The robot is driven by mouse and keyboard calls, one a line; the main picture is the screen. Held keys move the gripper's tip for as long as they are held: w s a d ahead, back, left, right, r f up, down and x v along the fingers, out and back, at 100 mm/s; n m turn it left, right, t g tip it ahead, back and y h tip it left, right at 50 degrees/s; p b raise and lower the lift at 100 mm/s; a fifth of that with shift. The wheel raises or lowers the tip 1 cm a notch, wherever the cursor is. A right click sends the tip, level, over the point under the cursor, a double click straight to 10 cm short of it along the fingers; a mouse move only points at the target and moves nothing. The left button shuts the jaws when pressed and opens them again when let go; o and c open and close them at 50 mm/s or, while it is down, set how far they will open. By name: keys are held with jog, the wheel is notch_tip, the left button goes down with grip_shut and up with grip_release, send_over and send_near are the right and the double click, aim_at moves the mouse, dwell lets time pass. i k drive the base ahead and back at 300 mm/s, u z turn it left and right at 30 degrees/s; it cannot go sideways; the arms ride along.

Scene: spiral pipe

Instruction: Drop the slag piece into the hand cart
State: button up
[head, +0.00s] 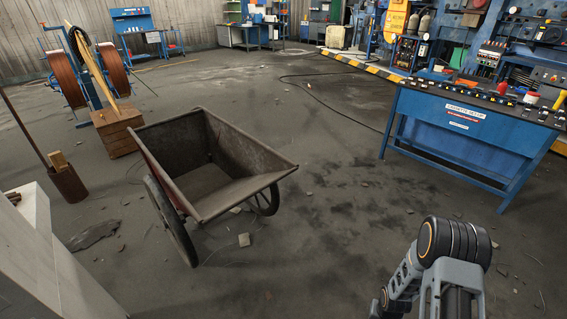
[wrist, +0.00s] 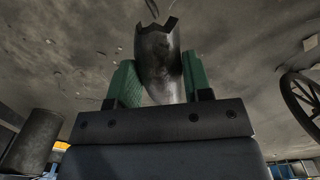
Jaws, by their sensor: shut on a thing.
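The hand cart (head: 205,165) stands left of centre in the head view, an open rusty tub on spoked wheels. The part of its inside that shows looks empty. One spoked wheel (wrist: 302,100) shows at the right edge of the wrist view. My gripper (wrist: 160,82) has green fingers, shut on the slag piece (wrist: 158,55), a grey, curved, metallic-looking piece with a jagged end. It is held off the floor. In the head view only my arm shows, at the lower right, to the right of the cart; the gripper and the piece are hidden there.
A blue workbench (head: 465,125) stands at the right. A wooden crate (head: 117,130) and cable reels (head: 65,80) stand behind the cart on the left. A pale block (head: 40,250) is at the lower left. Floor between cart and bench is open, with small rubble and a cable.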

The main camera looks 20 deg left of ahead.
aim_at(204, 185)
jog(key=k, duration=0.95)
jog(key=z, duration=0.85)
jog(key=i, duration=4.6)
jog(key=u, duration=3.1)
jog(key=i, duration=1.3)
